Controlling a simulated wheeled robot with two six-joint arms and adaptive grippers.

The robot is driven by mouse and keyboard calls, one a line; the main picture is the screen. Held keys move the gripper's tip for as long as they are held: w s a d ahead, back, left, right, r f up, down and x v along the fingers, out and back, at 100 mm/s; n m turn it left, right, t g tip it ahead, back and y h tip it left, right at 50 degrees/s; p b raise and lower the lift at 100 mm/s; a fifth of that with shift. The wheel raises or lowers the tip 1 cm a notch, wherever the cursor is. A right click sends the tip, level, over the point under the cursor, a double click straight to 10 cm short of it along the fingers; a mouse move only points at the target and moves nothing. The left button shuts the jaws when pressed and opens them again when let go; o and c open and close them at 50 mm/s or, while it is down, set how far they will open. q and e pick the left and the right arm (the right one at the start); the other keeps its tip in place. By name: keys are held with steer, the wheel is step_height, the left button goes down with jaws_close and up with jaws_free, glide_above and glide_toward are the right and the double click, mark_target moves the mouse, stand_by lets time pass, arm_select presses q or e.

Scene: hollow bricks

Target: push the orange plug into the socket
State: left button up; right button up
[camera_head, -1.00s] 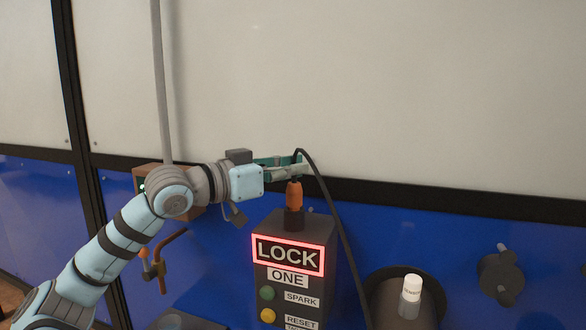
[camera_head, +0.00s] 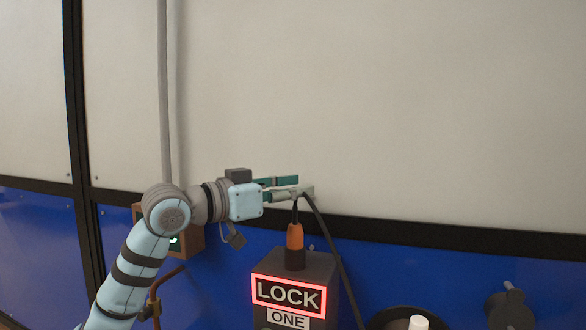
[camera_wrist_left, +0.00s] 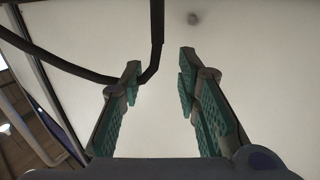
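The orange plug (camera_head: 295,236) stands upright at the dark socket (camera_head: 295,260) on top of the grey LOCK ONE box (camera_head: 324,273). I cannot tell how deep it sits. A black cable rises from its top and bends down to the right. My left gripper (camera_head: 303,188) is above the plug, apart from its orange body, beside the cable's bend. In the left wrist view its fingers (camera_wrist_left: 160,68) are spread with nothing clamped between them; the cable (camera_wrist_left: 151,72) passes close by the left fingertip. My right gripper is not in view.
A brown box (camera_head: 190,240) with a green light is on the wall behind my left arm. A dark round holder with a white-capped item (camera_head: 418,323) and a dark knob (camera_head: 510,309) are at lower right.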

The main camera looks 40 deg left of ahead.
arm_select(q)
steer(key=r, duration=0.6)
steer(key=shift+w+d+r, duration=0.1)
steer(key=shift+d+r, duration=0.1)
steer(key=shift+a, duration=0.1)
steer(key=shift+a, duration=0.1)
